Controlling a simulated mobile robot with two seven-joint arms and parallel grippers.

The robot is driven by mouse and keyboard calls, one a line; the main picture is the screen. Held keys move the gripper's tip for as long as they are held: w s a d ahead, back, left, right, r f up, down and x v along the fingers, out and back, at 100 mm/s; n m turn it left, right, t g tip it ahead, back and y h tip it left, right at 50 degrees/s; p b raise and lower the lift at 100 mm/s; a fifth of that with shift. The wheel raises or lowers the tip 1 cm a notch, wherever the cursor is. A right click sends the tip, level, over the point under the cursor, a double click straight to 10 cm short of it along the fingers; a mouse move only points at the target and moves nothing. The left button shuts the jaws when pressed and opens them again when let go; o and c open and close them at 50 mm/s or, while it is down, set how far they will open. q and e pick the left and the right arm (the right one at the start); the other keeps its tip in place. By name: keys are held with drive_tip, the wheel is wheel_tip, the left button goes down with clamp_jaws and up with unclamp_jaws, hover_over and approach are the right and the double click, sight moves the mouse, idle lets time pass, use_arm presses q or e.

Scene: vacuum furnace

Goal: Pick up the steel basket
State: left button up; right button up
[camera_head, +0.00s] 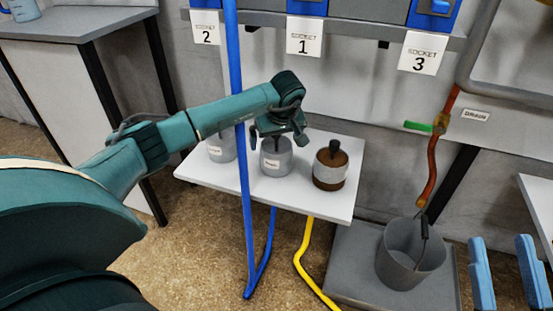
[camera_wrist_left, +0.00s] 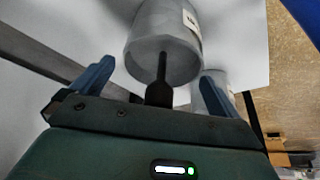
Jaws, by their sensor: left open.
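My right gripper (camera_head: 501,244) is open and empty at the lower right.
A pale grey canister (camera_head: 221,148) stands left, partly behind a blue pole (camera_head: 241,110). A brown canister with a grey band (camera_head: 331,168) stands right. A grey bucket (camera_head: 400,262) sits on a platform. Numbered sockets are above.

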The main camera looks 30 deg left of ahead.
use_arm(q)
drive_tip(key=c, duration=1.3)
